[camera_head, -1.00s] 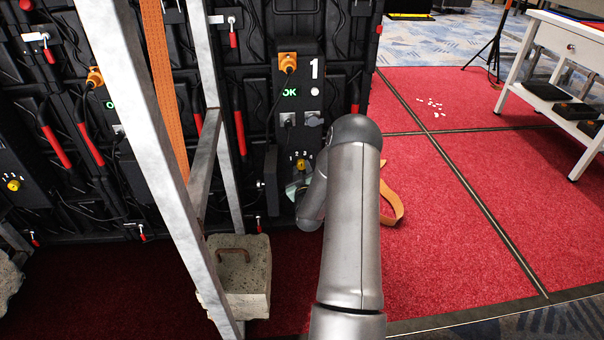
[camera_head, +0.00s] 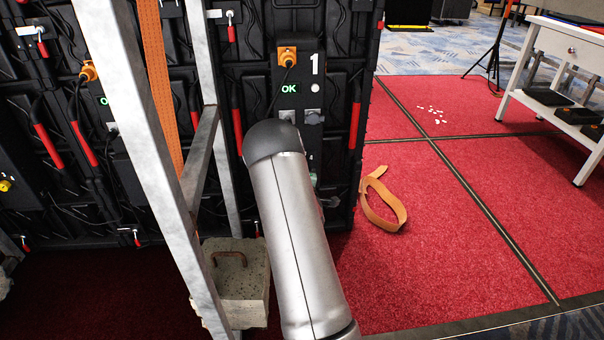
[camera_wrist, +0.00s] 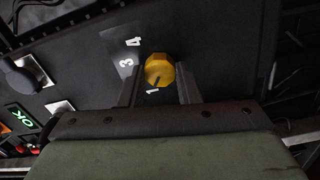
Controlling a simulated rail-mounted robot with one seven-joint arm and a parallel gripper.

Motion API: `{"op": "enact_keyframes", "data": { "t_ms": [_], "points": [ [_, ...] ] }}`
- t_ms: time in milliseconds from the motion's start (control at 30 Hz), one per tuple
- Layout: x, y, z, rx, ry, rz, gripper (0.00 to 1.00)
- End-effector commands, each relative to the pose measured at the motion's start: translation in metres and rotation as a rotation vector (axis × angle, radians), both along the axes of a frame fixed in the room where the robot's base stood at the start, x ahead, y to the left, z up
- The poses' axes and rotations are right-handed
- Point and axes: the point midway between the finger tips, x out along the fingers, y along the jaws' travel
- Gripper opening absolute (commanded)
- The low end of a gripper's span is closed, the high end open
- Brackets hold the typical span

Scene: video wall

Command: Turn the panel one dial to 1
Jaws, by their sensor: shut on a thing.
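The panel one control box (camera_head: 313,85) is black, with a white "1", a white button and a green OK light (camera_head: 289,88). In the head view my arm hides its dial and my gripper. In the wrist view the yellow dial (camera_wrist: 159,71) sits between the two fingers of my gripper (camera_wrist: 160,76), which is shut on it. The white numbers 1, 3 and 4 show around the dial; the 2 cannot be made out. A dark line on the dial points toward the 1. The OK light also shows in the wrist view (camera_wrist: 20,118).
A metal frame post (camera_head: 150,150) stands left of my arm, with a concrete block (camera_head: 238,285) at its foot. An orange strap (camera_head: 383,208) lies on the red carpet at the right. A white table (camera_head: 560,50) stands farther right.

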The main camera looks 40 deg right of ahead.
Motion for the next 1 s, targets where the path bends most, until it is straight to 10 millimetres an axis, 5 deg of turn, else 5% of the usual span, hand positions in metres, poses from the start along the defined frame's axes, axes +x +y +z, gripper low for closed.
{"op": "enact_keyframes", "data": {
  "t_ms": [833, 867, 900, 933, 1000],
  "points": [
    [-0.0012, -0.0014, 0.0002, -0.125, 0.076, -0.003, 0.07],
    [-0.0012, -0.0014, 0.0001, -0.125, 0.076, -0.003, 0.33],
    [-0.0012, -0.0014, 0.0001, -0.125, 0.076, -0.003, 0.44],
    [-0.0011, -0.0015, 0.0002, -0.125, 0.076, -0.003, 0.52],
    [-0.001, -0.0012, 0.0, -0.124, 0.075, -0.003, 0.52]
  ]
}}
